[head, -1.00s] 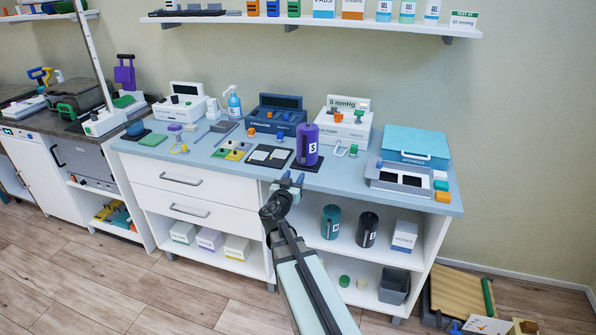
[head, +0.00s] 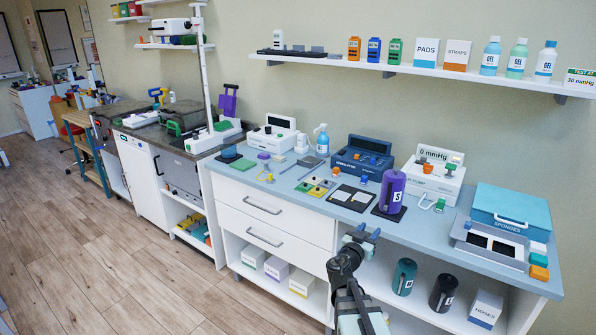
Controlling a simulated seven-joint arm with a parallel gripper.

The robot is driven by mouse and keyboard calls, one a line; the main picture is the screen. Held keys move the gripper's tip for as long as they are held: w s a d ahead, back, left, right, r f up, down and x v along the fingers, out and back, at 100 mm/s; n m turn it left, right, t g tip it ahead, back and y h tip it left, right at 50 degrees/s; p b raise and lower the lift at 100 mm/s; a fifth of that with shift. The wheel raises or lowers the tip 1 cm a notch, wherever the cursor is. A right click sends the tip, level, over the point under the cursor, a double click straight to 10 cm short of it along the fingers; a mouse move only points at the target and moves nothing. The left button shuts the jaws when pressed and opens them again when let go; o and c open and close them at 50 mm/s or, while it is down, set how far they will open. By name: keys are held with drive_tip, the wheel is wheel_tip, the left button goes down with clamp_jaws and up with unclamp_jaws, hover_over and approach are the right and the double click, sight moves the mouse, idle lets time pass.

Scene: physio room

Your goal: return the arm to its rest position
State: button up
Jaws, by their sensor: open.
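My gripper (head: 362,235) is open and empty in the head view. It is in front of the counter's front edge, low and right of centre. My arm reaches up to it from the bottom of the picture. The purple cylinder (head: 391,190) marked S stands upright on a black pad (head: 388,214) on the counter, above and to the right of my gripper in the picture, with a gap between them.
The blue counter top (head: 300,199) holds several devices, pads and a teal sponge box (head: 508,207). A teal cylinder (head: 404,277) and a dark one (head: 442,292) stand on the shelf below. The wooden floor (head: 110,255) to the left is clear.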

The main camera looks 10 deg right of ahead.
drive_tip(key=s+d+f+n+g+y, duration=0.2)
drive_tip(key=s+f+n+g, duration=0.55)
drive_tip(key=f, duration=0.25)
drive_tip(key=s+a+f+n+g+y, duration=0.1)
drive_tip(key=s+a+f+g+y, duration=0.1)
drive_tip(key=s+a+f, duration=0.3)
drive_tip(key=s+a+f+g+y, duration=0.1)
drive_tip(key=s+f+y, duration=0.1)
drive_tip(key=f, duration=0.5)
drive_tip(key=s+a+f+n+g+y, duration=0.1)
drive_tip(key=s+a+f+g+y, duration=0.1)
drive_tip(key=s+a+f, duration=0.3)
drive_tip(key=s+a+f+m+g+y, duration=0.1)
drive_tip(key=s+a+f+g+y, duration=0.1)
drive_tip(key=s+a+f, duration=0.3)
drive_tip(key=s+a+f+g+y, duration=0.2)
drive_tip(key=s+a+f+y, duration=0.1)
drive_tip(key=s+f, duration=0.45)
drive_tip(key=s+a+f+g, duration=0.1)
drive_tip(key=s+f, duration=0.3)
drive_tip(key=s, duration=0.4)
drive_tip(key=s+a+f+g, duration=0.1)
drive_tip(key=s+f+g, duration=0.1)
drive_tip(key=s+f, duration=0.2)
drive_tip(key=s, duration=0.3)
drive_tip(key=shift+s+a, duration=0.4)
